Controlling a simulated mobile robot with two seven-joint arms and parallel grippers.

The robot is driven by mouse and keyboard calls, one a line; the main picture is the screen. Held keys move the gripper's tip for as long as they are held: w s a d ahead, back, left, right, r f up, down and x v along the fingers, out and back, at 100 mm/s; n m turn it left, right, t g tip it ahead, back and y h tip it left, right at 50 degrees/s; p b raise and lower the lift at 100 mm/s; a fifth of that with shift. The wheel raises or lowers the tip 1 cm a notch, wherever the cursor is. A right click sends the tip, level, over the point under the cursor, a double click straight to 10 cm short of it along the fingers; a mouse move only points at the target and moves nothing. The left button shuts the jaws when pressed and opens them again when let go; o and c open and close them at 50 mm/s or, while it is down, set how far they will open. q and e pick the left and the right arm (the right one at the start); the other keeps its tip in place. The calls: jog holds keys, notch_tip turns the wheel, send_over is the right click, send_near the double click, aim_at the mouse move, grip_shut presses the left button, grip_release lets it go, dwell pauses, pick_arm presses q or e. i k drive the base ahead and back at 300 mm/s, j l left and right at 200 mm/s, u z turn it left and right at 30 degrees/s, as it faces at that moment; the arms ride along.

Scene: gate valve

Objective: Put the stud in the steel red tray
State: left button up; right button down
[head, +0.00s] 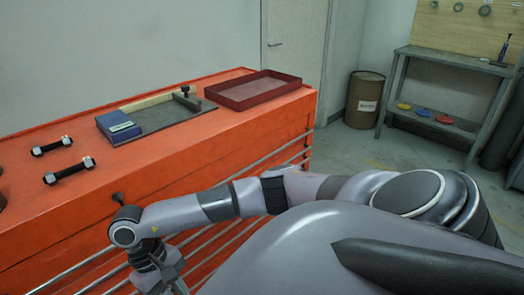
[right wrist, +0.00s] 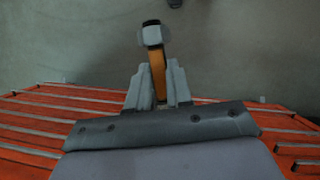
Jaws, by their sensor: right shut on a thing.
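My right gripper (right wrist: 157,85) is shut on a stud (right wrist: 158,72), seen in the right wrist view. The stud has an orange-brown shank, a grey nut and a dark end past the fingertips. In the head view my right arm crosses the orange cabinet's front and its hand hangs low at the bottom left; fingers and held stud are not clearly visible there. The dark red tray (head: 253,90), with a low rim, stands on the cabinet top near its far right corner and looks empty. My left gripper is not in view.
On the orange cabinet top (head: 190,150) lie two dark studs with pale nuts (head: 52,146) (head: 69,171). A blue and grey fixture (head: 155,120) stands left of the tray. Rails (head: 215,245) run along the front. A dark knob-like piece (head: 118,198) shows above my wrist.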

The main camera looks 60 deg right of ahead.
aim_at(261, 90)
jog(key=k+l, duration=0.1)
jog(key=l, duration=0.4)
jog(key=k+l, duration=0.1)
jog(key=l, duration=0.4)
jog(key=k+l, duration=0.1)
jog(key=l, duration=0.45)
jog(key=k+l, duration=0.1)
jog(key=l, duration=0.4)
jog(key=k+l, duration=0.1)
jog(key=l, duration=0.4)
